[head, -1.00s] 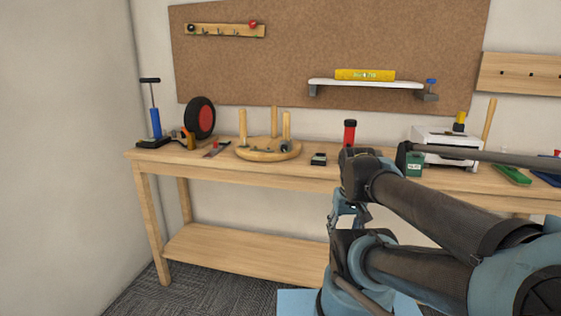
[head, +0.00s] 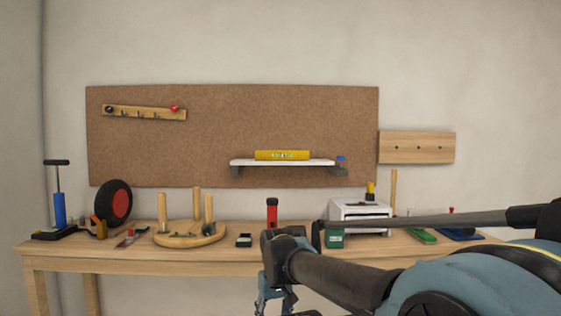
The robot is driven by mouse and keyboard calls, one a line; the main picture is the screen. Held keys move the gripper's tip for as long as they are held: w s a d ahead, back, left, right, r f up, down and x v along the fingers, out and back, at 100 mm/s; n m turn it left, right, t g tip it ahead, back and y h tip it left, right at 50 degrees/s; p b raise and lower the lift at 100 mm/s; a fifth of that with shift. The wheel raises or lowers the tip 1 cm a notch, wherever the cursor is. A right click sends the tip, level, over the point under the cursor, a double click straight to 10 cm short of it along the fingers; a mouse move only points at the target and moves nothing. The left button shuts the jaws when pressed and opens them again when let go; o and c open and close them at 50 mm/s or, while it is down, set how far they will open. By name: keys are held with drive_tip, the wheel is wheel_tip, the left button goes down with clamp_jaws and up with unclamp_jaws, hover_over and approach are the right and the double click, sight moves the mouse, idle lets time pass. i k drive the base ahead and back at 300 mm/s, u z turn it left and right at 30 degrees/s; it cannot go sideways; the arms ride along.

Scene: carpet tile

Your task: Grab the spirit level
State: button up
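The spirit level appears to be the yellow bar (head: 282,155) with small markings, lying lengthwise on a white wall shelf (head: 240,162) in front of the brown board. Nothing covers it in the head view. My arm reaches in from the lower right. What seems to be my gripper (head: 272,292) is partly seen at the bottom, below the dark arm joint, in front of the table. It is well below and apart from the yellow bar. Its fingers are too hidden to tell whether they are open.
The wooden table (head: 50,250) holds a pump (head: 59,208), a wheel (head: 114,203), a round pegged stand (head: 190,238), a red-topped cylinder (head: 272,212) and a white box (head: 360,212). A blue-topped clamp (head: 340,166) sits at the shelf's right end. Space above the shelf is clear.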

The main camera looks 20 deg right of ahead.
sight(259, 155)
drive_tip(key=u, duration=0.45)
drive_tip(key=i, duration=0.45)
drive_tip(key=z, duration=1.95)
